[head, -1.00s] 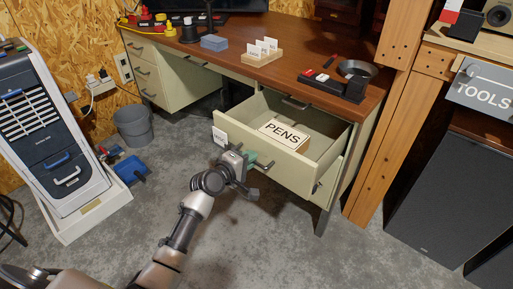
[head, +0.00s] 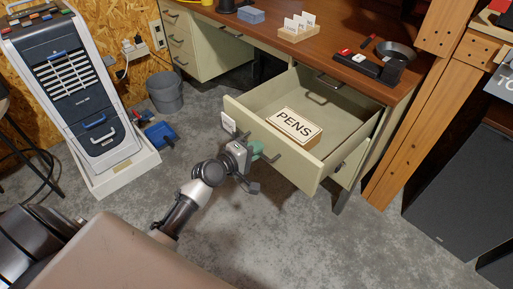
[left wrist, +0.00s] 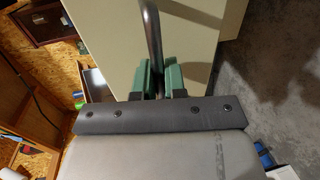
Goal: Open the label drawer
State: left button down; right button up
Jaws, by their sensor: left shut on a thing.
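The drawer (head: 292,158) is a pale green desk drawer standing well out from under the wooden top. A white tag (head: 228,122) is at the left of its front. My left gripper (head: 257,151) is at the drawer front, shut on the bar handle (head: 272,156). In the left wrist view the green fingers (left wrist: 160,78) close around the metal handle bar (left wrist: 152,35), with the pale drawer front (left wrist: 110,35) behind. Inside the drawer lies a block with a white PENS sign (head: 296,124). My right gripper is not in view.
The desk top (head: 300,52) holds a card holder (head: 298,30) and a black tray (head: 362,66). A grey bucket (head: 165,93), blue dustpan (head: 160,135) and wheeled cooler unit (head: 90,95) stand left. A wooden post (head: 408,120) and black speaker (head: 462,190) stand right. The concrete floor before the drawer is clear.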

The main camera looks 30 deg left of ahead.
pick_arm(q)
jog(key=shift+f, duration=0.1)
jog(key=c, duration=1.2)
grip_release()
jog(key=v, duration=1.1)
jog(key=shift+p, duration=0.45)
jog(key=shift+d, duration=0.1)
